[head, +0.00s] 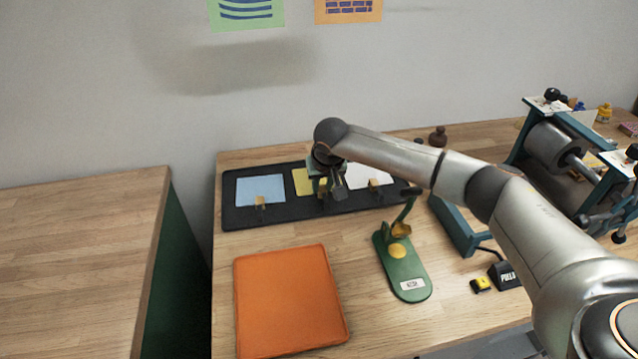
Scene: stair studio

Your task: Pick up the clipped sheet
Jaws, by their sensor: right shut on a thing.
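A black tray (287,217) holds a blue sheet (259,189), a yellow sheet (302,181) and a white sheet (366,174). A small tan clip (260,203) sits at the front edge of the blue sheet, and another clip (375,184) is at the front of the white sheet. My right gripper (326,193) points down over the tray at the yellow sheet and is shut on that sheet's clip. The gripper and wrist hide much of the yellow sheet, and I cannot tell whether it is clear of the tray. My left gripper is out of view.
An orange pad (288,300) lies in front of the tray. A green stand (404,276) with a yellow disc is to its right. A roller press (553,150) stands at the far right. A small yellow-and-black block (481,285) lies near the front. Bare wood separates these things.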

